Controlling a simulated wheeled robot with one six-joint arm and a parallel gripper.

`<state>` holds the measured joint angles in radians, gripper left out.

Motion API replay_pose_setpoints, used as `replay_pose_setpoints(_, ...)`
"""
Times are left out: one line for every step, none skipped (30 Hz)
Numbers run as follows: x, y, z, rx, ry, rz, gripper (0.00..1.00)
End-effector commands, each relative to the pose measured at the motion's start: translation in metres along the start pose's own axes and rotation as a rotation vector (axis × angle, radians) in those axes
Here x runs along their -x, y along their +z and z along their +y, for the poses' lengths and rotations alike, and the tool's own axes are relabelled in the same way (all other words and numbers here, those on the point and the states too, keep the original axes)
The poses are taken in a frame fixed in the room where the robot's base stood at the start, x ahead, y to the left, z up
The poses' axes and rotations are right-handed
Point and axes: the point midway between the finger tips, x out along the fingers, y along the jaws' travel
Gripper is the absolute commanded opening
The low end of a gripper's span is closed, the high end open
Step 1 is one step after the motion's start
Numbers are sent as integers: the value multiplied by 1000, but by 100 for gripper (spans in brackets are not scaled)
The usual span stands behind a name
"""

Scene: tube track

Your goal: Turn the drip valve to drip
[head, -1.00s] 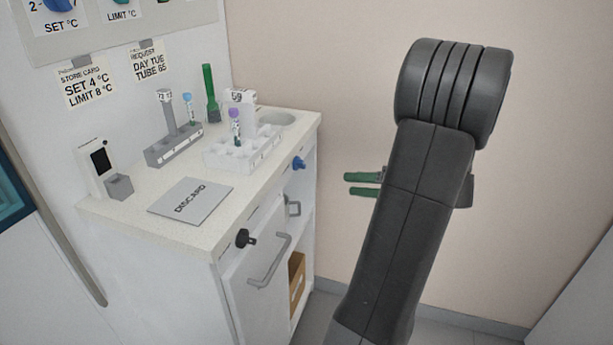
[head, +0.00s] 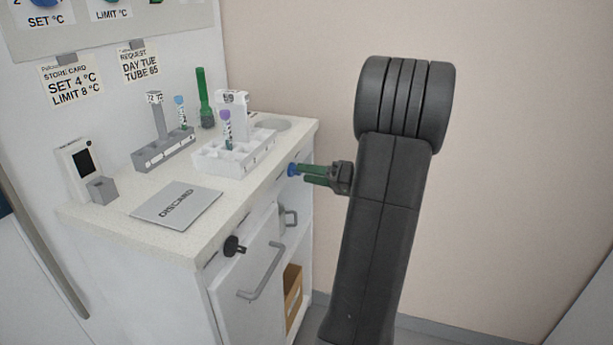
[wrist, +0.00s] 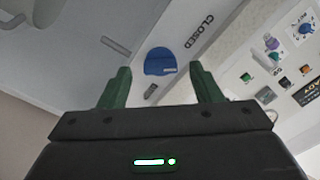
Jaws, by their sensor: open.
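A blue knob (head: 293,170) sits on the counter's front edge, at its right part. In the wrist view the blue knob (wrist: 160,62) lies ahead, between and beyond the fingertips, with a CLOSED label (wrist: 199,31) beside it. My gripper (head: 308,175) has green fingers. They are open and point at the knob. In the wrist view my gripper (wrist: 159,78) has nothing between its fingers, and a gap shows on both sides of the knob. In the head view the fingertips are close to the knob; I cannot tell whether they touch it.
A black knob (head: 233,246) and a door handle (head: 262,272) stick out in front.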

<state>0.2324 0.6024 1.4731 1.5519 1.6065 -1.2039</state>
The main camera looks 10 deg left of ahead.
Motion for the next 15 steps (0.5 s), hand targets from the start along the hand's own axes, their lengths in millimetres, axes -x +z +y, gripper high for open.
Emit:
replay_pose_setpoints(-5,0,0,0,0,-1,58)
replay_pose_setpoints(-8,0,0,0,0,0,58)
replay_pose_setpoints(-10,0,0,0,0,-1,58)
replay_pose_setpoints(-12,0,0,0,0,-1,58)
replay_pose_setpoints(-13,0,0,-1,0,-1,58)
replay_pose_setpoints(-14,0,0,-1,0,-1,58)
replay_pose_setpoints(-14,0,0,-1,0,0,58)
replay_pose_setpoints(-14,0,0,-1,1,0,58)
replay_pose_setpoints(-14,0,0,-1,1,0,58)
replay_pose_setpoints(-14,0,0,-1,1,0,58)
replay_pose_setpoints(-14,0,0,-1,1,0,58)
replay_pose_setpoints(-14,0,0,-1,1,0,58)
replay_pose_setpoints(-14,0,0,-1,1,0,58)
replay_pose_setpoints(-14,0,0,-1,1,0,56)
replay_pose_setpoints(-14,0,0,-1,1,0,48)
